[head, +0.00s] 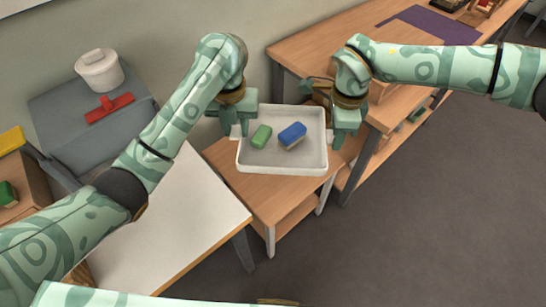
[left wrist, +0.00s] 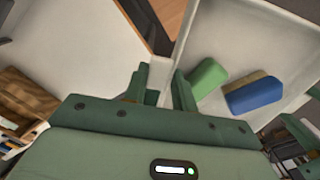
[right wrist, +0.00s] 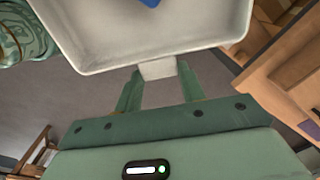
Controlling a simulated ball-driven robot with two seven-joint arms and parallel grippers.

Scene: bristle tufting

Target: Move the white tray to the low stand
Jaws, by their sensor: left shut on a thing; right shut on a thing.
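The white tray (head: 268,167) is in the middle of the head view, above or on a low wooden stand (head: 255,197); I cannot tell whether it touches. It looks about level and carries a green block (head: 261,137) and a blue brush-like block (head: 292,135). My left gripper (head: 237,128) is shut on the tray's left handle, which shows between the fingers in the left wrist view (left wrist: 160,76). My right gripper (head: 335,138) is shut on the right handle, seen in the right wrist view (right wrist: 157,69). The tray hides much of the stand top.
A white-topped table (head: 190,220) stands at the front left. A grey cabinet (head: 60,125) bears a white pot (head: 99,69) and a red tool (head: 109,108). A wooden workbench (head: 310,50) runs behind and right. Open floor (head: 430,220) lies at the right.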

